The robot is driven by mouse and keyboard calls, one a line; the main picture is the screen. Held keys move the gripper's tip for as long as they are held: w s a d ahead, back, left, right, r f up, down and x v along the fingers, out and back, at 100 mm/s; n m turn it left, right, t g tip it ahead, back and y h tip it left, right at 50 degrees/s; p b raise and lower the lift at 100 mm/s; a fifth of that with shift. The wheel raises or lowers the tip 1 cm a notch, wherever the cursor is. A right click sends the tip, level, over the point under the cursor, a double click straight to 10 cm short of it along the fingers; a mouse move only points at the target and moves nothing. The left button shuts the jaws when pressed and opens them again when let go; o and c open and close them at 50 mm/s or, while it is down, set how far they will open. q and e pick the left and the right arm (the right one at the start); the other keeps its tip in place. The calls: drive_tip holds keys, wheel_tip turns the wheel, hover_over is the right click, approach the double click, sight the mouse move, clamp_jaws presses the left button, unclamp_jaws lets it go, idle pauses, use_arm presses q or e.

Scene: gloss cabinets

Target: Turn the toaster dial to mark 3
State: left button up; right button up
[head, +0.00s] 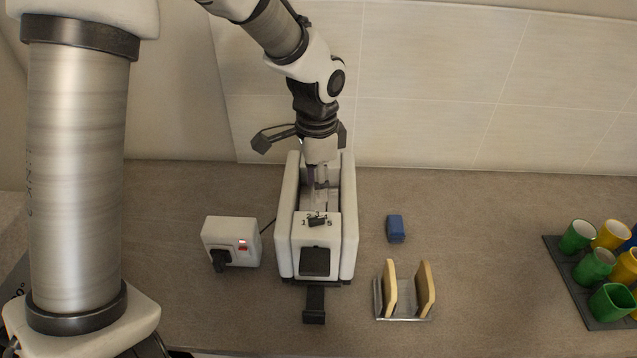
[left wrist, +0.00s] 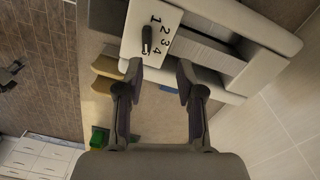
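The white toaster (head: 348,225) stands on the counter in the head view. Its dark dial (head: 317,221) is on the light top panel, with printed numbers 1 to 5 around it. In the left wrist view the dial (left wrist: 147,39) is an elongated knob with a pale mark near its lower end, on the side of the higher numbers. The exact mark it points to is unclear. My left gripper (head: 318,183) is over the toaster, behind the dial. In the left wrist view its fingers (left wrist: 158,72) are apart and empty, with the dial beyond the tips. My right gripper is not in view.
A white box with a red switch and black plug (head: 231,242) stands left of the toaster. A blue block (head: 396,228) and a rack with bread slices (head: 404,290) are to its right. Several coloured cups stand on a dark tray (head: 562,266) at far right.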

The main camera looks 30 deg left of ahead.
sight(318, 216)
use_arm(q)
drive_tip(key=shift+a+f, duration=0.15)
drive_tip(key=shift+f, duration=0.1)
drive_tip(key=s+d+f+p, duration=0.1)
drive_tip(key=s+d+f, duration=0.1)
drive_tip(key=shift+s+d+f, duration=0.35)
drive_tip(key=shift+f, duration=0.05)
drive_tip(key=f, duration=0.1)
drive_tip(key=w+a+f, duration=0.1)
drive_tip(key=f, duration=0.1)
drive_tip(key=shift+w+a+f+p, duration=0.25)
drive_tip(key=shift+w+f+p, duration=0.05)
drive_tip(key=shift+f+p, duration=0.1)
drive_tip(key=shift+w+a, duration=0.1)
drive_tip(key=shift+a, duration=0.05)
drive_tip(key=shift+r, duration=0.1)
drive_tip(key=shift+s+d+r, duration=0.25)
drive_tip(key=shift+s+d, duration=0.25)
clamp_jaws()
drive_tip(key=shift+w+a+f, duration=0.1)
drive_tip(key=shift+a+f, duration=0.05)
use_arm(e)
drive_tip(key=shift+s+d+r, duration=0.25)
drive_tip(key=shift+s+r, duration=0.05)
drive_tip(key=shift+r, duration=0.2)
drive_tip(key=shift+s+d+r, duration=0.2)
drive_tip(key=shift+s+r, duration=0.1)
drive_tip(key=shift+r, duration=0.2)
